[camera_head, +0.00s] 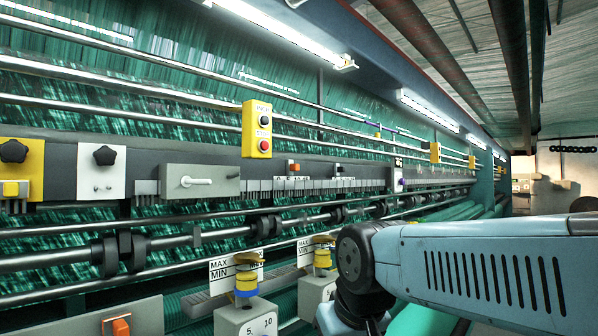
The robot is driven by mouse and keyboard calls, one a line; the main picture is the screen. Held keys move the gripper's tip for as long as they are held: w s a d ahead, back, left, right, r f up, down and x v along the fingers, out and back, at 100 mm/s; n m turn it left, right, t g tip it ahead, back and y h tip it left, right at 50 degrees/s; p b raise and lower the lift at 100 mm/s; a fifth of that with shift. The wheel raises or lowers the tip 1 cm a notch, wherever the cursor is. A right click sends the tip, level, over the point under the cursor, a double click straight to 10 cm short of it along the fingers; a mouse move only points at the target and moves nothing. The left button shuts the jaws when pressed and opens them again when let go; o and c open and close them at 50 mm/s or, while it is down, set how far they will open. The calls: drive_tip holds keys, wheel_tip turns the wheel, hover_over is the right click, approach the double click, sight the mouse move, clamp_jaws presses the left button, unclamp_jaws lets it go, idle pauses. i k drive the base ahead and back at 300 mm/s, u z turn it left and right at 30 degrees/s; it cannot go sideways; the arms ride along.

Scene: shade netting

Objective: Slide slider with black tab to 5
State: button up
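A slider panel with a scale (292,184) runs along the grey machine rail at mid-picture. An orange tab (293,167) stands up on its left part. My gripper is not in view.
Black star knobs (103,155) and a grey lever plate (200,182) are at left. Yellow-capped posts (246,277) with MAX/MIN signs and an orange switch (120,327) stand in front, below the rail.

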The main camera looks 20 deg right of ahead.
sight(338, 169)
drive_tip(key=z, duration=0.1)
drive_tip(key=k, duration=0.5)
drive_tip(key=z, duration=1.65)
drive_tip(key=i, duration=1.35)
drive_tip(key=u, duration=1.65)
